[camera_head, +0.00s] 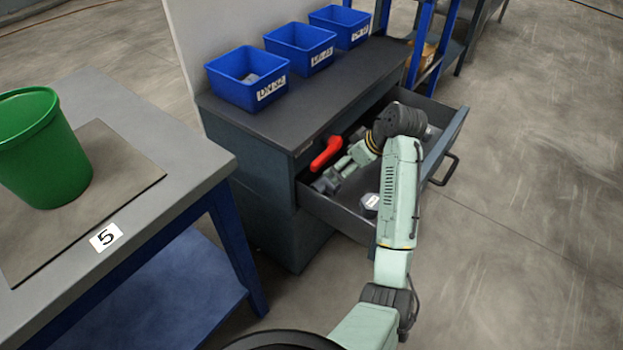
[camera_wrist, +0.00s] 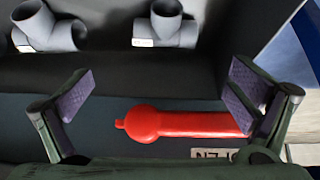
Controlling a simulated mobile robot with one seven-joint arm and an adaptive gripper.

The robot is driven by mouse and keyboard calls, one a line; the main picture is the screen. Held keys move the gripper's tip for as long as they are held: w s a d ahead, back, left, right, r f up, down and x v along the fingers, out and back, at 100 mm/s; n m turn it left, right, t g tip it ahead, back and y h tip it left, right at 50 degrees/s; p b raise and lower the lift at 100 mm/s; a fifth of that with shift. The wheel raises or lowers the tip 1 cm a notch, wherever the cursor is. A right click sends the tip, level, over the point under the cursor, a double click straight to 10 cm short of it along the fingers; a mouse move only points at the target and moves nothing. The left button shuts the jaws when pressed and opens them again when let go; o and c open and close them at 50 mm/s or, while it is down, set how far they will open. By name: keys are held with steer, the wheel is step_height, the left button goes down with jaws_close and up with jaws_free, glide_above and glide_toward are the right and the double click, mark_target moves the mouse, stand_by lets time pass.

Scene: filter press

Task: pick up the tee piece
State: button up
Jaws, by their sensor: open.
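Each has a small white label. My gripper (camera_wrist: 160,95) is open, its fingers wide apart and nothing between the tips. The tee pieces are beyond the fingertips in that view, apart from them. In the head view my gripper (camera_head: 330,181) is low over the open drawer (camera_head: 452,135). A small grey piece with a white label (camera_head: 371,201) lies in the drawer there.
A red handled object (camera_wrist: 180,122) lies close below the fingertips' gap; it also shows in the head view (camera_head: 326,153). Drawer walls surround my gripper. Several blue bins (camera_head: 246,80) stand on the cabinet top. A green bucket (camera_head: 42,150) stands on the left table.

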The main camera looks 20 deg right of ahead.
mark_target(329, 180)
steer(key=shift+y, duration=0.4)
steer(key=x, duration=0.4)
steer(key=s+x, duration=0.1)
steer(key=x, duration=0.2)
steer(key=shift+s+f, duration=0.1)
steer(key=shift+f, duration=0.2)
steer(key=shift+d+f+p+x, duration=0.1)
steer(key=shift+d+p+x, duration=0.1)
steer(key=shift+x, duration=1.15)
steer(key=shift+d+f+p+x, duration=0.15)
steer(key=shift+d+x, duration=0.1)
steer(key=shift+x, duration=1.15)
steer(key=shift+s, duration=0.1)
steer(key=c, duration=1.2)
steer(key=shift+r, duration=0.1)
